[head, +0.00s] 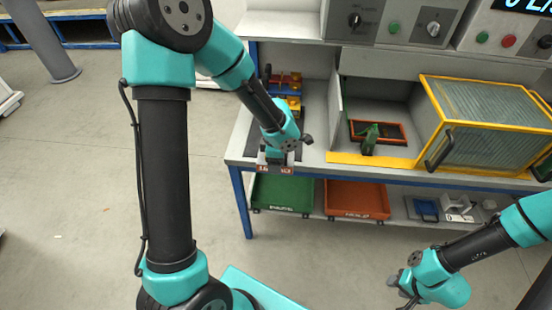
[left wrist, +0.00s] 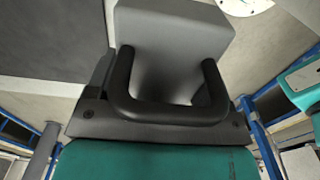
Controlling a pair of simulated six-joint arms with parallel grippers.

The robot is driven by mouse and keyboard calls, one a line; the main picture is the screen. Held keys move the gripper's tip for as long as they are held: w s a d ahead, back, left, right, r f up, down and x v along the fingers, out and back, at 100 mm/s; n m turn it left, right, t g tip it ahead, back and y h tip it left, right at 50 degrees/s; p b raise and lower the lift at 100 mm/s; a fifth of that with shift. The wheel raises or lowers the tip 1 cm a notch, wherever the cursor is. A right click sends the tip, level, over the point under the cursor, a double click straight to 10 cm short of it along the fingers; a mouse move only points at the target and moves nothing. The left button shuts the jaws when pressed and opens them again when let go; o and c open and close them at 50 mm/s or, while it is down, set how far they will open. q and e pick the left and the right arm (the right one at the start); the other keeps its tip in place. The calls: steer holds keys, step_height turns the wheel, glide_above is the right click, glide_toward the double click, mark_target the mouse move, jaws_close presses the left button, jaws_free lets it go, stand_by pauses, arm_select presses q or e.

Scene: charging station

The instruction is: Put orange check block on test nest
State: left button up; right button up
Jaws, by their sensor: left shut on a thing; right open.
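My left gripper (head: 275,156) is low over the front edge of the left table section. My own wrist mostly hides its fingers in the head view. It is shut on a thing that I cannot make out. The left wrist view shows a grey body with a black U-shaped handle (left wrist: 168,108), but no clear fingertips. I cannot pick out the orange check block for certain. An orange-rimmed dark nest (head: 396,139), which looks like the test nest, lies in the bay, with a green piece (head: 369,139) at its front left. My right gripper (head: 401,285) is open, low in front of the bench.
A yellow-framed clear guard (head: 490,103) stands right of the nest, with a yellow sill (head: 375,161) in front. Small red, yellow and blue items (head: 285,80) sit at the table's back left. Green (head: 282,192) and orange-red (head: 357,199) bins are on the shelf below.

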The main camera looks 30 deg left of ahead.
arm_select(q)
steer(key=shift+r, duration=0.1)
steer(key=shift+r, duration=0.65)
